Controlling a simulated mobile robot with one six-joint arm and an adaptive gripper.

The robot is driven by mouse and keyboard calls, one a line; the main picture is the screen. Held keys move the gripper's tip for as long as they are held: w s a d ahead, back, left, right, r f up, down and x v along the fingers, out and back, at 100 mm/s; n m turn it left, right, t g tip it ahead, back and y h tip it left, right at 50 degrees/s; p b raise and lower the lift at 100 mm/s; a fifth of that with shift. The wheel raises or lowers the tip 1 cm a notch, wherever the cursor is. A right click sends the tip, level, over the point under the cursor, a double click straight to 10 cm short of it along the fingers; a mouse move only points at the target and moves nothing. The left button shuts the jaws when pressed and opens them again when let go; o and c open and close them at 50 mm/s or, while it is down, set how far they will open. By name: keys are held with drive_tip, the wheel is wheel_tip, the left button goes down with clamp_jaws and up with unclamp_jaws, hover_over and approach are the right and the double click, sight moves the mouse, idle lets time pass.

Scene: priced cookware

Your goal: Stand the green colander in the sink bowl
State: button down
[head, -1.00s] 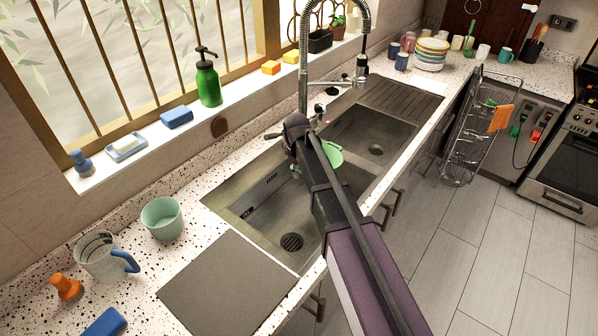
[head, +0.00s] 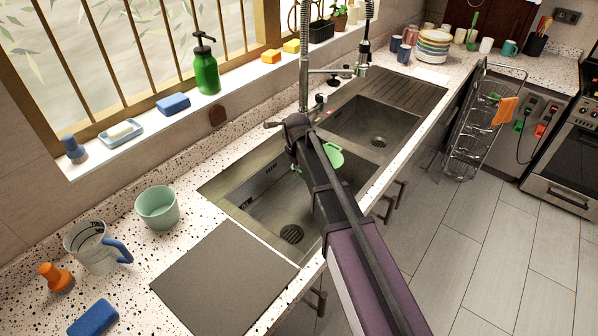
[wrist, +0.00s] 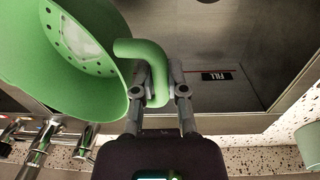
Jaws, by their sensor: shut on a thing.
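The green colander (wrist: 60,55) fills the upper left of the wrist view, with holes in its wall. My gripper (wrist: 158,82) is shut on its curved green handle (wrist: 150,50). In the head view the colander (head: 334,156) shows beside my arm, over the divider side of the sink; my arm hides most of it. The near-left sink bowl (head: 250,190) is empty, with a round drain. The other sink bowl (head: 365,118) lies beyond the divider and is empty too. How high the colander hangs is hard to tell.
The tall tap (head: 303,70) stands behind the sink. A grey mat (head: 222,280) lies left of the sink, near a mint cup (head: 157,207) and a measuring jug (head: 92,248). A ribbed drainboard (head: 400,92) and stacked bowls (head: 433,48) are at the right.

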drive_tip(key=shift+f+b, duration=7.3)
drive_tip(key=shift+f, duration=0.35)
drive_tip(key=c, duration=0.6)
unclamp_jaws()
drive_tip(key=o, duration=0.6)
drive_tip(key=shift+c, duration=0.2)
drive_tip(key=shift+r, duration=0.15)
